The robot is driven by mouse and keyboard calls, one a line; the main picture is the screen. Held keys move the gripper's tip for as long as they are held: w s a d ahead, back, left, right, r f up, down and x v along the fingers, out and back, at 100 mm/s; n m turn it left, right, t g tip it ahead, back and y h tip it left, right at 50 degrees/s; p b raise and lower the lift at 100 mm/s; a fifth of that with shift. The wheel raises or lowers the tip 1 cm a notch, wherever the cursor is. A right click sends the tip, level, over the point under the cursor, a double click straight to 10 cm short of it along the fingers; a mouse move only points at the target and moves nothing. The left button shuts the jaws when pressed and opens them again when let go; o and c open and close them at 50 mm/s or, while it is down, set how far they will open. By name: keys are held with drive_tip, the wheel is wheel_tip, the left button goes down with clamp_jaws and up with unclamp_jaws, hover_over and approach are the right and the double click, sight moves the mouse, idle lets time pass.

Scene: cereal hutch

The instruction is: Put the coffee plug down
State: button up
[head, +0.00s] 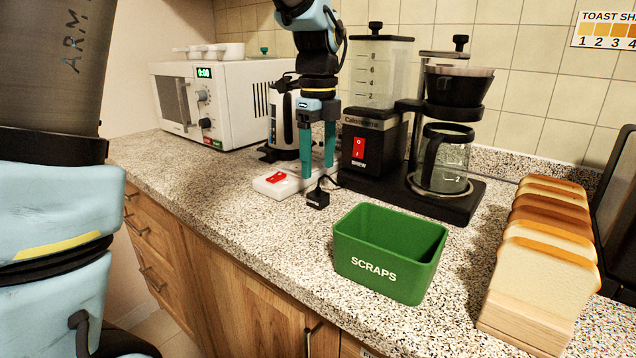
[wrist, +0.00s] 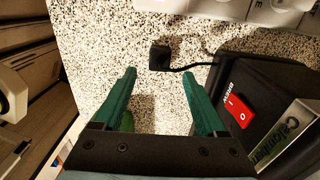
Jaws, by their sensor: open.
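The black coffee plug (head: 317,199) lies on the speckled counter, just in front of the white power strip (head: 277,185). Its thin black cord curves back toward the coffee maker (head: 372,142). My gripper (head: 318,168) points down above the counter, close to the plug, with its two teal fingers apart. In the wrist view the plug (wrist: 159,58) sits just beyond the fingertips (wrist: 173,72), with nothing between the fingers. The strip (wrist: 250,12) shows at the top edge of that view, and the coffee maker's red switch (wrist: 238,111) is at the right.
A green SCRAPS bin (head: 375,266) stands in front of the coffee maker. Bread slices (head: 545,250) are at the right. A kettle (head: 283,125) and a white microwave (head: 222,100) stand behind and left. Counter at the front left (head: 220,195) is clear.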

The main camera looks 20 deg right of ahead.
sight(318, 192)
wheel_tip(318, 192, up, 6)
drive_tip(key=shift+r, duration=0.1)
idle(0.5)
drive_tip(key=w+a+f+n, duration=0.1)
drive_tip(key=a+f+n, duration=0.1)
drive_tip(key=a+n, duration=0.2)
drive_tip(key=a+f+n+p, duration=0.1)
drive_tip(key=a+f+n, duration=0.2)
drive_tip(key=a+n, duration=0.2)
drive_tip(key=w+a+f+n+p, duration=0.1)
drive_tip(key=a+f+n, duration=0.1)
drive_tip(key=a+n, duration=0.3)
drive_tip(key=shift+w+a+f+t, duration=0.15)
drive_tip(key=shift+a, duration=0.35)
drive_tip(key=shift+w+a+f+t, duration=0.1)
drive_tip(key=shift+w+a+t, duration=0.05)
drive_tip(key=shift+a, duration=0.3)
drive_tip(key=s+a+f+n+p, duration=0.1)
drive_tip(key=s+a+f+n, duration=0.2)
drive_tip(key=a+n, duration=0.4)
drive_tip(key=s+a+f+n+t, duration=0.1)
drive_tip(key=s+a+f+n, duration=0.2)
drive_tip(key=a+n, duration=0.4)
drive_tip(key=shift+s+a+f+n+p, duration=0.15)
drive_tip(key=shift+s+f+n+p, duration=0.15)
drive_tip(key=shift+n, duration=0.3)
